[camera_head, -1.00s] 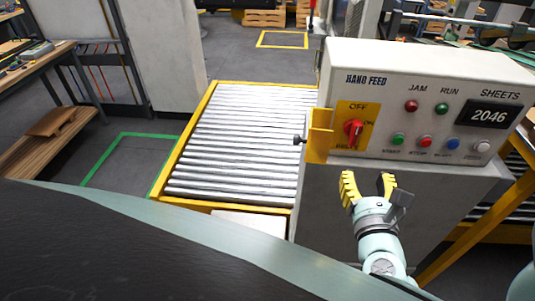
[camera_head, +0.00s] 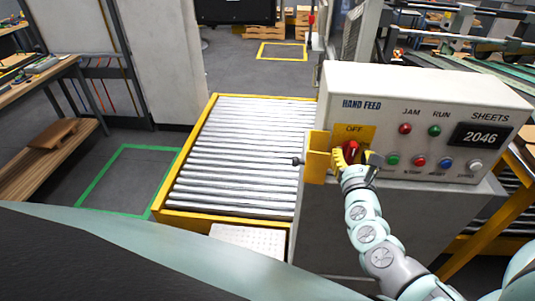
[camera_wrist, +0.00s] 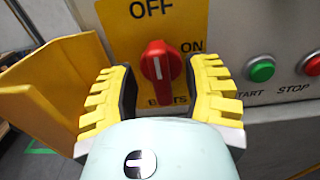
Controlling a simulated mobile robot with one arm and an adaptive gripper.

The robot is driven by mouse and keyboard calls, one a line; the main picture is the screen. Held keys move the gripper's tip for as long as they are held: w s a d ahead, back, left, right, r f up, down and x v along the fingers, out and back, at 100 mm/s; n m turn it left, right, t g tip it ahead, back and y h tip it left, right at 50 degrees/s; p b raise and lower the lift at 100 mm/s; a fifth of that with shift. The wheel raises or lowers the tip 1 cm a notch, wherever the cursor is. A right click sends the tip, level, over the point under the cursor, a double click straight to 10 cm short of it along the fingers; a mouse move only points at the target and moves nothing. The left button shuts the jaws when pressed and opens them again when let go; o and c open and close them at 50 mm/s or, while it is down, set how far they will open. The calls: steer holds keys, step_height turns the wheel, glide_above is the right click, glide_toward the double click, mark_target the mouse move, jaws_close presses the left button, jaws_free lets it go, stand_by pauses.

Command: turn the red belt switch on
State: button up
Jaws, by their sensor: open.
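The red belt switch (camera_wrist: 160,65) is a rotary knob on a yellow plate (camera_wrist: 125,18) marked OFF at the top and ON at the right. In the wrist view its white line points up toward OFF. My gripper (camera_wrist: 163,88) is open, with one yellow finger on each side of the knob; whether either finger touches it I cannot tell. In the head view the knob (camera_head: 351,149) shows above my gripper (camera_head: 354,158), which hides the lower part of the plate.
A yellow guard (camera_head: 318,157) juts out just left of the switch. Green START (camera_wrist: 262,69) and red STOP (camera_wrist: 311,64) buttons sit to its right. A roller conveyor (camera_head: 240,150) lies left of the panel (camera_head: 470,100).

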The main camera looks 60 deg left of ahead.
steer(key=shift+w+a, duration=0.4)
steer(key=shift+a, duration=0.2)
steer(key=shift+d, duration=0.1)
jaws_close()
